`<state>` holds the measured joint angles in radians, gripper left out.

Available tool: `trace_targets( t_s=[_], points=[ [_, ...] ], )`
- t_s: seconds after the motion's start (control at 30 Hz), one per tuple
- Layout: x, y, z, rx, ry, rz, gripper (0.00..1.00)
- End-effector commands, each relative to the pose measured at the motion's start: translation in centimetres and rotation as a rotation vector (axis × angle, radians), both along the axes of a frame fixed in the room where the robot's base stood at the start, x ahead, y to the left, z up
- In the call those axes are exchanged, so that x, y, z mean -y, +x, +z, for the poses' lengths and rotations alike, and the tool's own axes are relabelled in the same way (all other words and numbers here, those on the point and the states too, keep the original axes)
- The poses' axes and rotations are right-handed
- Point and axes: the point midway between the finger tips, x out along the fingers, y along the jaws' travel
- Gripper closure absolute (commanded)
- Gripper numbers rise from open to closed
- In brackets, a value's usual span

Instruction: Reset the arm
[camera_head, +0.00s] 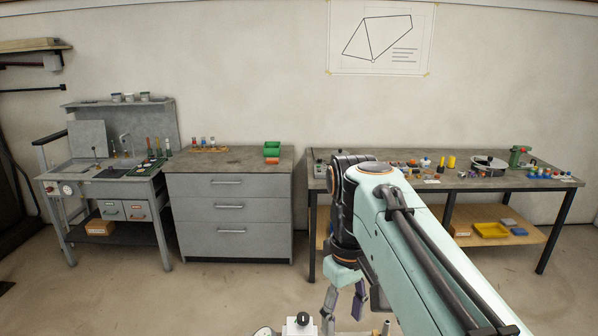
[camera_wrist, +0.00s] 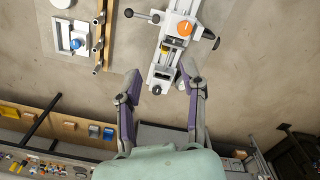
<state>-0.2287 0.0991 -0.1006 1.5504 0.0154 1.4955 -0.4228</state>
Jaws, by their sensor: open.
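My gripper (camera_head: 345,300) hangs from my pale green arm at the lower middle of the head view, pointing down. In the wrist view its two fingers (camera_wrist: 160,82) are spread apart with nothing between them. A pale fixture (camera_wrist: 166,62) with an orange knob and black-ended levers lies beyond the fingertips in the wrist view. It looks apart from the fingers, but I cannot tell the distance.
A white square plate with a blue knob (camera_wrist: 76,43) and a wooden rail (camera_wrist: 100,40) lie left of the fixture. A grey drawer cabinet (camera_head: 230,215), a sink bench (camera_head: 105,180) and a long workbench (camera_head: 480,183) with small items stand along the wall. Open floor lies before them.

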Motion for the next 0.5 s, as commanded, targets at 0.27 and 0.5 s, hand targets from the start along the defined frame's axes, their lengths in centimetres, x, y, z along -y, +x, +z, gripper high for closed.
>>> trace_targets(
  t_s=[0.27, 0.5],
  points=[
    [4.0, -14.7, -4.2, 0.059, 0.053, -0.247, 0.59],
    [2.8, -20.6, -11.6, -0.048, 0.062, -0.36, 0.59]
  ],
)
